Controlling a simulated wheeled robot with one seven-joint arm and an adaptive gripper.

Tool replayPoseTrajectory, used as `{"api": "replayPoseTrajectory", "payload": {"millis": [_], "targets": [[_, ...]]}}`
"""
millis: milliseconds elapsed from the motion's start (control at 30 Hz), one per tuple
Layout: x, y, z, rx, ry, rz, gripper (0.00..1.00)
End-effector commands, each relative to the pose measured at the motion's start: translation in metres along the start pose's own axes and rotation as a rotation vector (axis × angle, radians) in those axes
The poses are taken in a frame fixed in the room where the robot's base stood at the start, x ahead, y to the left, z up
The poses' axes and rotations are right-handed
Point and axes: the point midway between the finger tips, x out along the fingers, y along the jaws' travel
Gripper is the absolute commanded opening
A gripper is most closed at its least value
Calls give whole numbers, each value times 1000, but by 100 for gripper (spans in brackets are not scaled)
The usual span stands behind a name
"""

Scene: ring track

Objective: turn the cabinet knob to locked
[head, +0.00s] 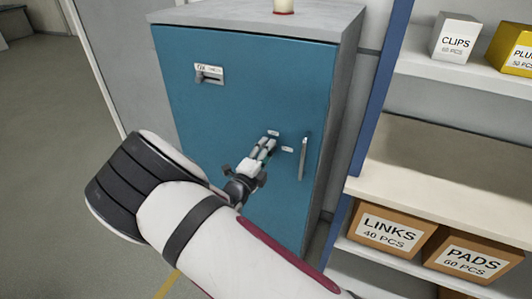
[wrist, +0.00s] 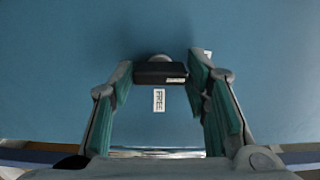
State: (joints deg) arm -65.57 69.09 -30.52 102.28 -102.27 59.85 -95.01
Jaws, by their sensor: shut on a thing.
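The cabinet (head: 215,125) has a blue door facing me. In the wrist view, the knob (wrist: 155,73) is a dark bar on that door, lying crosswise, with a small pale mark near its right end. My gripper (head: 266,148) is at the door's right half, its fingers on either side of the knob and shut on it. They also show in the wrist view (wrist: 160,78). A white label reading FREE (wrist: 159,100) is just below the knob there. Another pale label (wrist: 207,53) is mostly hidden behind the right finger. In the head view my fingers hide the knob.
A vertical metal handle (head: 304,157) is right of my gripper. A slide latch with a label (head: 208,74) is at the door's upper left. Shelves with a LINKS box (head: 386,228) and a PADS box (head: 468,257) stand at the right. Open floor lies left.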

Motion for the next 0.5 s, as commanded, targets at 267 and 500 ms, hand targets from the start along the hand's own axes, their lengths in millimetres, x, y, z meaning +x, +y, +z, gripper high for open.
{"api": "replayPoseTrajectory", "payload": {"millis": [267,500], "targets": [[0,1,0,-1,-1,1,63],[-1,0,0,-1,-1,1,63]]}}
